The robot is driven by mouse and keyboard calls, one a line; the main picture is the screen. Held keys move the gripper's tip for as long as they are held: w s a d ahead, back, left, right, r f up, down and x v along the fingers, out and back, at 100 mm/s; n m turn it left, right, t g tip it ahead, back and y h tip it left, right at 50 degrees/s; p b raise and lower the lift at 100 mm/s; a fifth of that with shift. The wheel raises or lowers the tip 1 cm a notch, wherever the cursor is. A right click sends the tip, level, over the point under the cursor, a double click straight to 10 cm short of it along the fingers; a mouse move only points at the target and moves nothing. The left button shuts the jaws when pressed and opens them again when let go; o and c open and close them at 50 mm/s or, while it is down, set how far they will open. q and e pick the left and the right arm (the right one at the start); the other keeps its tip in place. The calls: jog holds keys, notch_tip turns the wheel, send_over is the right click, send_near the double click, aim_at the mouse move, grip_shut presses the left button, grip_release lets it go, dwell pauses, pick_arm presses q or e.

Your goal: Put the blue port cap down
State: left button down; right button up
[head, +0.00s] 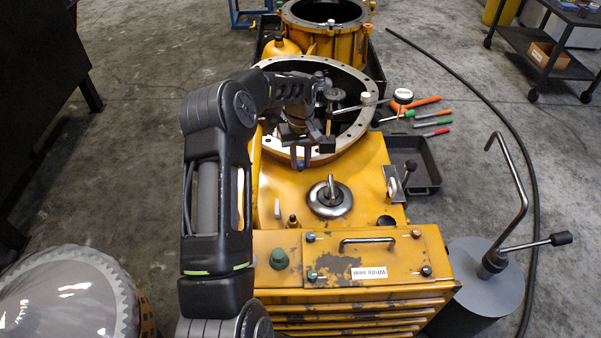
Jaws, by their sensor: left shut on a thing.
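My left arm comes in from the left, and its gripper (312,149) is over the near rim of the open round housing (372,88). The gripper is shut on a small bluish piece, which I take to be the blue port cap (300,158). The piece is mostly hidden by the dark fingers, and I cannot tell whether it touches the yellow casing under it. My right gripper is not in view.
A metal knob with an eye (330,198) stands on the yellow casing (365,165). A black tray (425,170) and coloured hand tools (432,123) lie to the right. A grey cylinder with a bent rod (485,275) stands at front right. A black hose (537,190) curves over the floor.

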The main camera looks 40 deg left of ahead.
aim_at(301, 171)
pick_arm(q)
jog(key=shift+f+b, duration=0.7)
jog(key=shift+f, duration=1.75)
jog(key=shift+f, duration=0.15)
jog(key=c, duration=1.2)
grip_release()
notch_tip(301, 171, up, 12)
jog(key=p, duration=0.3)
